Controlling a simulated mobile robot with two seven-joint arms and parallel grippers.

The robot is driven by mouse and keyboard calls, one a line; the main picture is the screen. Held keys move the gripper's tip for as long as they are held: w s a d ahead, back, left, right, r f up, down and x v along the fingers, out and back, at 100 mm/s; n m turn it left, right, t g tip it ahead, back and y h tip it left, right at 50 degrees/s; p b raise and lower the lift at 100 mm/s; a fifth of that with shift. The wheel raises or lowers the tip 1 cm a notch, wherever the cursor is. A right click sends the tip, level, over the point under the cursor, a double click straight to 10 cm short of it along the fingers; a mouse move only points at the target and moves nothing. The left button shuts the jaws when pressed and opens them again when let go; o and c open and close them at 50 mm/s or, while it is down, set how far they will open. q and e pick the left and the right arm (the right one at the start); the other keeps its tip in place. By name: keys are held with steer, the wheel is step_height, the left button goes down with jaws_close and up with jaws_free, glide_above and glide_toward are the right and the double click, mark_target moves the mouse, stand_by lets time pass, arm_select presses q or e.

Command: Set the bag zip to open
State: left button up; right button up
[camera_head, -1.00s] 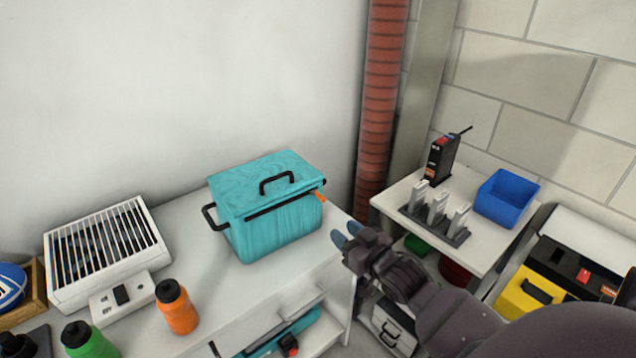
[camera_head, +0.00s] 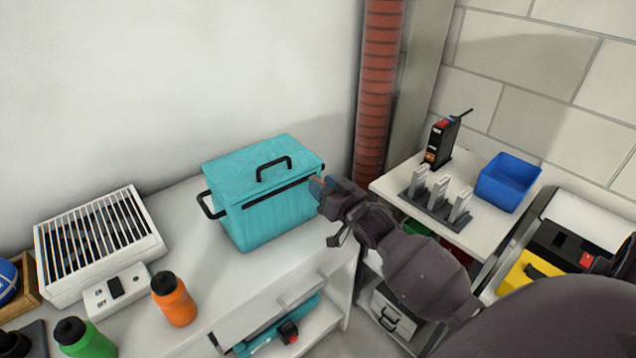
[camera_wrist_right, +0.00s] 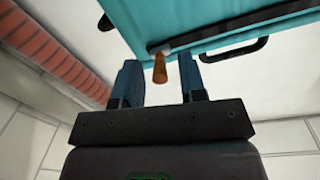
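The teal bag (camera_head: 268,213) stands on the white counter, with a black handle on top and a dark zip line (camera_head: 270,194) along its upper front edge. The orange zip pull (camera_wrist_right: 160,68) hangs from the end of the zip in the right wrist view. My right gripper (camera_head: 318,185) is at the bag's right front corner, and in the head view it mostly hides the pull. In the wrist view its two blue fingers (camera_wrist_right: 160,82) are apart, with the pull between their tips and gaps on both sides. My left gripper is not in view.
An orange bottle (camera_head: 174,300), a green bottle (camera_head: 82,338) and a white slatted heater (camera_head: 100,243) stand left of the bag. A blue bin (camera_head: 508,183) and a black radio (camera_head: 440,142) are on the right table. A red pipe (camera_head: 376,100) runs behind.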

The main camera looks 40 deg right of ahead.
steer(key=shift+w, duration=0.9)
jaws_close()
